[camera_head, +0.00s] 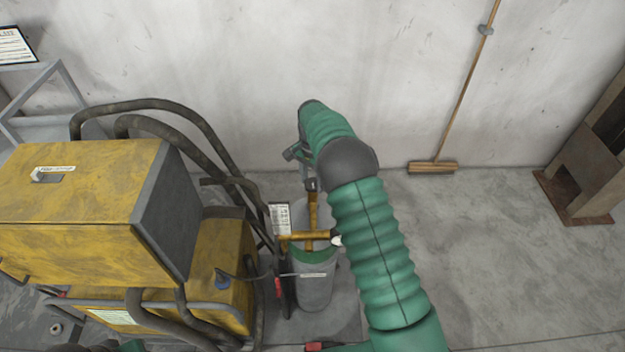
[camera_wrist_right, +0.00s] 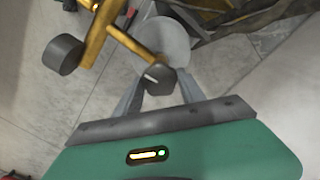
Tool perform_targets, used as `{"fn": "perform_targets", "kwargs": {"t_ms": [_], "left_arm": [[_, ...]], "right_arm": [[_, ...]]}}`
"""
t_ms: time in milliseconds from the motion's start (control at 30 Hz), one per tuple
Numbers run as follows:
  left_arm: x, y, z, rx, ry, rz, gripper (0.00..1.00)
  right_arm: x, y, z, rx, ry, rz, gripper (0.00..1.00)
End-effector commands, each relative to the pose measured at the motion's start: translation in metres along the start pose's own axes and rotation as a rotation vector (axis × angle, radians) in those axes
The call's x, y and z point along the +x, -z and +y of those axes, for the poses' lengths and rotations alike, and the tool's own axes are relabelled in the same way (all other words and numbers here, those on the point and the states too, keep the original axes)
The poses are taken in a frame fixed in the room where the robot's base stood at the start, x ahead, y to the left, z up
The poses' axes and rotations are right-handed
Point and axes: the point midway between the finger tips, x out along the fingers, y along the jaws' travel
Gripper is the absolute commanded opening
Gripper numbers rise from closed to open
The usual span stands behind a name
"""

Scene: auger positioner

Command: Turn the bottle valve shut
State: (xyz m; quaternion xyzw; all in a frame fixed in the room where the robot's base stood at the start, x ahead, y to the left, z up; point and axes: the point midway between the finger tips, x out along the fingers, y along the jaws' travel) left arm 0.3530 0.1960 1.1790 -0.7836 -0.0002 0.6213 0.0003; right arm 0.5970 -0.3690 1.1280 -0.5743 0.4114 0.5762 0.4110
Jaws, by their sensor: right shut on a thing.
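The grey gas bottle (camera_head: 314,290) with a green shoulder band stands upright beside the yellow machine. Brass valve fittings (camera_head: 296,237) sit on its top, and they also show in the right wrist view (camera_wrist_right: 97,35). My right gripper (camera_head: 311,186) reaches down to the upper end of the brass. In the right wrist view, my right gripper's fingers (camera_wrist_right: 158,88) are closed on a dark round valve knob (camera_wrist_right: 157,75) with a pale line on its face. Another dark round end piece (camera_wrist_right: 63,54) sits apart at the left. My left gripper is not in view.
The yellow machine (camera_head: 85,200) with thick dark hoses (camera_head: 185,115) stands close at the left of the bottle. A tag (camera_head: 280,218) hangs beside the bottle. A broom (camera_head: 432,167) leans on the back wall. The floor at the right is clear.

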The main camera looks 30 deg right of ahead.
Motion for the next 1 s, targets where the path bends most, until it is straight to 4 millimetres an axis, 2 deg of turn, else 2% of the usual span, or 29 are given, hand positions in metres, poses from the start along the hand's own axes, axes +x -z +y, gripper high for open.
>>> {"fn": "perform_targets", "kwargs": {"t_ms": [300,767,800,933,1000], "left_arm": [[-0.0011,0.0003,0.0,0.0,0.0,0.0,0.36],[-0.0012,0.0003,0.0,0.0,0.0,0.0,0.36],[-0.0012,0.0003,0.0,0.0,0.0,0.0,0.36],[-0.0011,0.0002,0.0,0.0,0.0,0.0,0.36],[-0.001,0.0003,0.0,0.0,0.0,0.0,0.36]], "right_arm": [[-0.0044,0.0027,-0.0032,0.097,0.012,0.009,0.06],[-0.0046,0.0029,-0.0034,0.111,0.013,0.009,0.06],[-0.0046,0.0029,-0.0035,0.111,0.013,0.009,0.5],[-0.0034,0.0022,-0.0027,0.11,0.01,0.007,0.68],[-0.0027,0.0017,-0.0021,0.11,0.008,0.005,0.68]]}}
